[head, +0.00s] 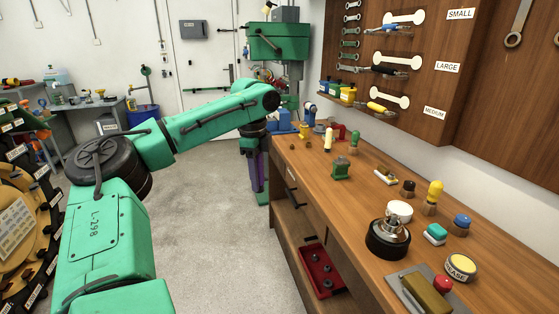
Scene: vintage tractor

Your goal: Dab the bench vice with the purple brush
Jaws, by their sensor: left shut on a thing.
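My left gripper (255,152) hangs beside the far left end of the wooden bench, pointing down. It is shut on the purple brush (260,178), which points down toward the floor beside the bench edge. The finger contact and the brush's tip are too small to make out. A blue metal item (284,121) at the far end of the bench may be the bench vice, but it is small and partly crowded by other things. The brush is below and left of it, seemingly apart from it. My right gripper is not in view.
A red tray (322,269) sits on the lower shelf. A green drill press (279,42) stands behind. The floor left of the bench is clear.

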